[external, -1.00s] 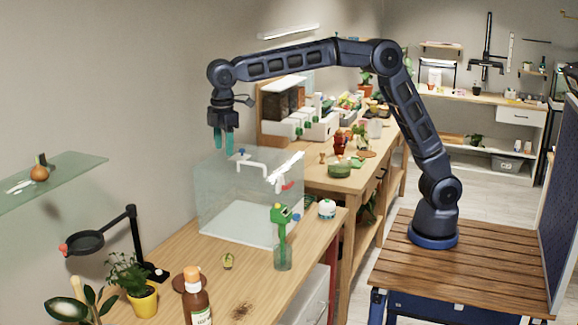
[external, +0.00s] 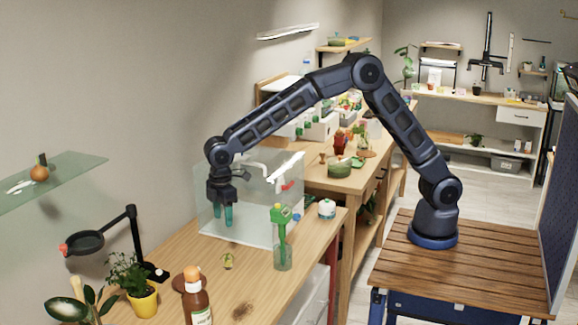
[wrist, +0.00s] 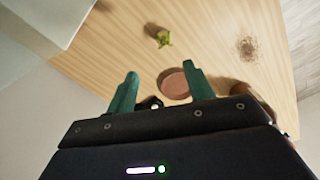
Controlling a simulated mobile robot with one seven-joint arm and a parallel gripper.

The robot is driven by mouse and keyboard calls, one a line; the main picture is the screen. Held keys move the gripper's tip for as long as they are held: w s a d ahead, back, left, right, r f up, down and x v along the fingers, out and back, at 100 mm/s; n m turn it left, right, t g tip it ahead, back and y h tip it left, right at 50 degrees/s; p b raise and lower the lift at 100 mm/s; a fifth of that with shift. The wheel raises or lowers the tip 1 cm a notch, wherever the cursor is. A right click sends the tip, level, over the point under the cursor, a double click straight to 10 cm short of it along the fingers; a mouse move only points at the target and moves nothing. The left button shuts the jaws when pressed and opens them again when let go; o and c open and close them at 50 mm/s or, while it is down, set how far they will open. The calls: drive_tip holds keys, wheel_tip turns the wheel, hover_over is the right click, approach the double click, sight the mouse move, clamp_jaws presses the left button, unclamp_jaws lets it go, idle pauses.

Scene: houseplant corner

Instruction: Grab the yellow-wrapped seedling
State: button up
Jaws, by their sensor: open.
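The yellow-wrapped seedling (external: 228,261) is a small plant with green leaves and a yellowish base. It stands on the wooden bench (external: 252,278), and in the wrist view (wrist: 164,38) it sits beyond my fingertips near the top. My gripper (external: 223,224) points down above the bench beside the clear box, higher than the seedling and apart from it. In the wrist view, its two green fingers (wrist: 160,70) are spread with nothing between them.
The clear box (external: 282,205) stands behind the seedling. A terracotta saucer (wrist: 174,83) lies by the brown bottle. A soil patch (wrist: 247,48) marks the bench.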

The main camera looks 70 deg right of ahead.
approach(227, 258)
drive_tip(key=f, duration=0.5)
drive_tip(key=shift+w+d+f, duration=0.2)
drive_tip(key=shift+s+a+f, duration=0.15)
drive_tip(key=shift+f, duration=1.2)
drive_tip(key=shift+s+a+f, duration=0.1)
drive_tip(key=shift+f, duration=1.2)
drive_tip(key=c, duration=1)
drive_tip(key=shift+r, duration=0.15)
